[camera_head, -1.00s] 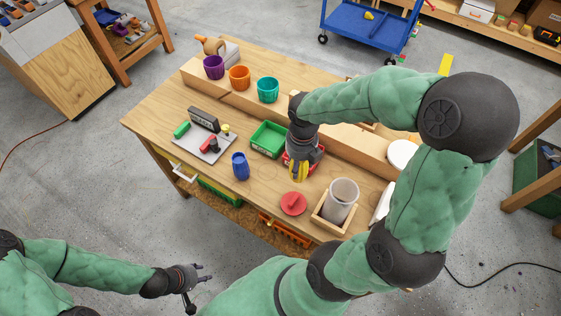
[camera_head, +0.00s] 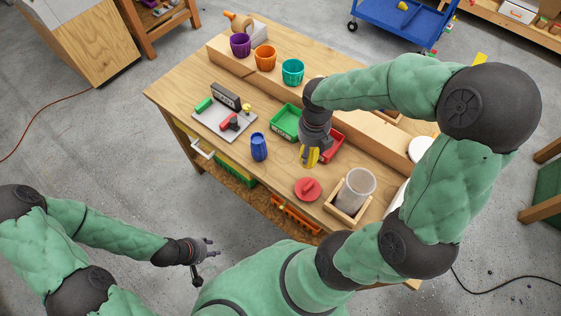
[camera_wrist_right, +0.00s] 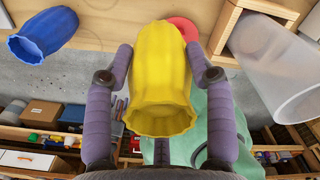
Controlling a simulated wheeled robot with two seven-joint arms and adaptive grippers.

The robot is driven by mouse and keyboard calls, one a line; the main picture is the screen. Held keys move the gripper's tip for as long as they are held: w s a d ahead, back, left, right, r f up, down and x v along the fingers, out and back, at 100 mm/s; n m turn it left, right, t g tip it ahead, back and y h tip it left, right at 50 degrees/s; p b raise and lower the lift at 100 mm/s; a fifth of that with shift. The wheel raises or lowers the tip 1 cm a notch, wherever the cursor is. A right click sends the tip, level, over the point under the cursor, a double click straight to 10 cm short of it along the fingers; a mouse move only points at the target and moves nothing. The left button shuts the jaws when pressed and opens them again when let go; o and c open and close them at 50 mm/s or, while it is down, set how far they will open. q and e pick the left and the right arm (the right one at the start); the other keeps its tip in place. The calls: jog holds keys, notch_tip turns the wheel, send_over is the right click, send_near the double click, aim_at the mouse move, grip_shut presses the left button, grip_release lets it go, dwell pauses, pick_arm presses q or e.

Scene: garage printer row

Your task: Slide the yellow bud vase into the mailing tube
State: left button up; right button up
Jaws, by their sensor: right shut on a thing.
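The yellow bud vase (camera_head: 309,158) is in my right gripper (camera_head: 312,148), near the table's middle. In the right wrist view the vase (camera_wrist_right: 160,85) sits between the two fingers, its scalloped rim toward the camera. Whether its base touches the table is unclear. The mailing tube (camera_head: 357,187), a pale translucent cylinder, stands upright in a square wooden holder (camera_head: 338,211) to the right of the vase. The tube (camera_wrist_right: 275,65) also shows at right in the wrist view. My left gripper (camera_head: 211,248) is empty, fingers apart, off the table's front edge.
A red knobbed lid (camera_head: 308,189) lies between vase and tube. A blue vase (camera_head: 259,147) stands left. Green (camera_head: 285,121) and red (camera_head: 333,143) trays lie behind. Purple, orange and teal cups line the raised back ledge. Table is bare around the blue vase.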

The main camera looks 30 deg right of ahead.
jog(key=shift+w+a+f+b, duration=0.65)
jog(key=shift+w+a+f, duration=0.45)
jog(key=shift+f, duration=0.65)
jog(key=shift+w+a+f+b, duration=0.65)
jog(key=shift+w+a+f, duration=0.4)
jog(key=shift+f, duration=0.65)
jog(key=shift+w+a+f+b, duration=0.65)
jog(key=shift+w+a+f, duration=0.45)
jog(key=shift+f, duration=0.65)
jog(key=shift+d+f, duration=0.1)
jog(key=o, duration=1.2)
jog(key=shift+f, duration=0.1)
